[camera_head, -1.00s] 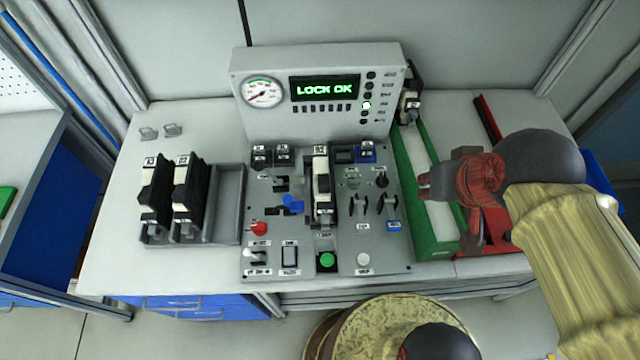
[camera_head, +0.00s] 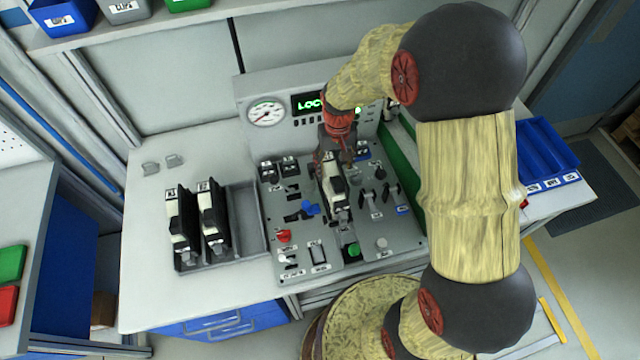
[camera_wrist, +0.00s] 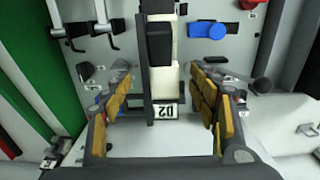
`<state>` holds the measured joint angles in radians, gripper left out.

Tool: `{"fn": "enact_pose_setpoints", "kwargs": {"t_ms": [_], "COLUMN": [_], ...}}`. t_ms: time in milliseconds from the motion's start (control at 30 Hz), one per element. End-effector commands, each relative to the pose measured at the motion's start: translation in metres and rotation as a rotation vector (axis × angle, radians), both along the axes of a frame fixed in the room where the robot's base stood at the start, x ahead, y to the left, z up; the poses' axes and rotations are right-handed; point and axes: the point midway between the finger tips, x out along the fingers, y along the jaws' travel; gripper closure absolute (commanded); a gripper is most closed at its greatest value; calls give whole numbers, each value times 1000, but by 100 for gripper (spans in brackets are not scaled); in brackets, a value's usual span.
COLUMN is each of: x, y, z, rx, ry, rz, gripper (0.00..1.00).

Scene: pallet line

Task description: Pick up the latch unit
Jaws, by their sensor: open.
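A black-and-white unit (camera_head: 333,184), likely the latch unit, sits upright in a slot in the middle of the grey control panel (camera_head: 375,240). In the wrist view the same unit (camera_wrist: 162,75) shows a white body, a black block and a label reading D2. My gripper (camera_head: 335,160) is above the panel at this unit's far end. In the wrist view my gripper (camera_wrist: 163,85) is open, with its yellow-padded fingers on both sides of the unit and visible gaps between. The lower part of the unit is hidden.
Two similar black-and-white units (camera_head: 181,225) stand in a grey rack (camera_head: 248,215) on the left, with an empty bay beside them. Levers, knobs and a blue handle (camera_head: 311,208) surround the slot. The gauge display box (camera_head: 245,98) stands behind. A green-edged tray (camera_head: 405,165) lies right.

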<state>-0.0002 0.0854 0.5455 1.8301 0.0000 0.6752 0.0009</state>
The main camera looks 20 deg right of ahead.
Motion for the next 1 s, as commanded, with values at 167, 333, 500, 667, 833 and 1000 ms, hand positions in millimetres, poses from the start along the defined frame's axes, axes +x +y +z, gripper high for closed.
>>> {"fn": "enact_pose_setpoints", "kwargs": {"t_ms": [167,333,500,667,833,1000], "x": [1,1,2,5,5,5], "y": [0,0,0,0,0,0], "z": [-16,-32,-46,-70,-83,-83], "rx": [0,0,0,0,0,0], "ry": [8,7,9,9,5,4], "rz": [0,0,0,0,0,0], "gripper": [40,40,40,40,40,40]}}
